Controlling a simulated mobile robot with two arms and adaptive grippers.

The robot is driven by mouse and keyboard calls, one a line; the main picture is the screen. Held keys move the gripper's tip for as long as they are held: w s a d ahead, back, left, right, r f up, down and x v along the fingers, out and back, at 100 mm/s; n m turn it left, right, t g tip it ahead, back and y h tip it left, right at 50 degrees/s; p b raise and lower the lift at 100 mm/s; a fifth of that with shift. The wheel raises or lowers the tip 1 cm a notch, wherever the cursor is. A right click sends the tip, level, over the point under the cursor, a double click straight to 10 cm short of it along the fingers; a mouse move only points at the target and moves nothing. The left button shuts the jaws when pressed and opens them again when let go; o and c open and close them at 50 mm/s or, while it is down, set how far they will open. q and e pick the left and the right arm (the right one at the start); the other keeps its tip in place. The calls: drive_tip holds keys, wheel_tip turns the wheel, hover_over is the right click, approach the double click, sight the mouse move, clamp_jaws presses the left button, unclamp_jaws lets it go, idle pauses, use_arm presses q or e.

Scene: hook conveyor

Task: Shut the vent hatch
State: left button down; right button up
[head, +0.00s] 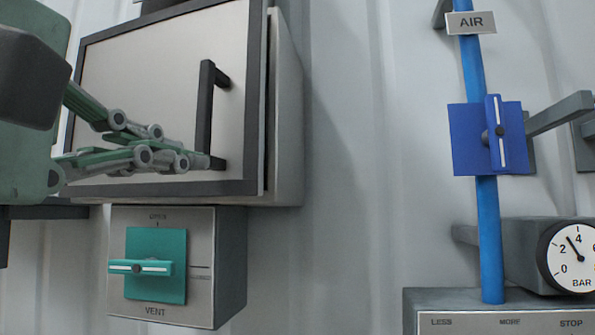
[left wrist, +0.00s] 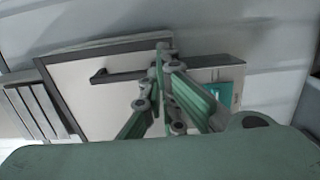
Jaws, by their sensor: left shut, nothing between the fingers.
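The hatch (head: 150,90) is a pale metal door with a dark frame and a black bar handle (head: 204,115) near its right side. A narrow dark gap shows between the door's right edge and the grey housing (head: 287,110). My left gripper (head: 182,160) is shut and empty in front of the door, its tips close to the handle's lower end; I cannot tell whether they touch. In the left wrist view the shut fingertips (left wrist: 164,48) lie beside the handle (left wrist: 120,76) over the hatch (left wrist: 80,100). My right gripper is out of view.
Below the hatch is a box marked VENT with a teal knob (head: 147,268), its lever horizontal. To the right are a blue AIR pipe (head: 490,240) with a blue valve (head: 475,150), a pressure gauge (head: 575,257) and a control box (head: 500,310). The wall between is bare.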

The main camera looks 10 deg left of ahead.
sight(245, 177)
use_arm(q)
drive_tip(key=w+p, duration=0.2)
drive_tip(key=w, duration=0.2)
drive_tip(key=w+d+p, duration=0.1)
drive_tip(key=w+p, duration=0.1)
drive_tip(key=w, duration=0.2)
drive_tip(key=w+p, duration=0.2)
drive_tip(key=w, duration=0.2)
drive_tip(key=shift+w+d+r, duration=0.1)
drive_tip(key=shift+w+d, duration=0.05)
drive_tip(key=shift+d, duration=0.05)
drive_tip(key=shift+w, duration=0.3)
drive_tip(key=shift+w+d+p, duration=0.1)
drive_tip(key=shift+w+p, duration=0.25)
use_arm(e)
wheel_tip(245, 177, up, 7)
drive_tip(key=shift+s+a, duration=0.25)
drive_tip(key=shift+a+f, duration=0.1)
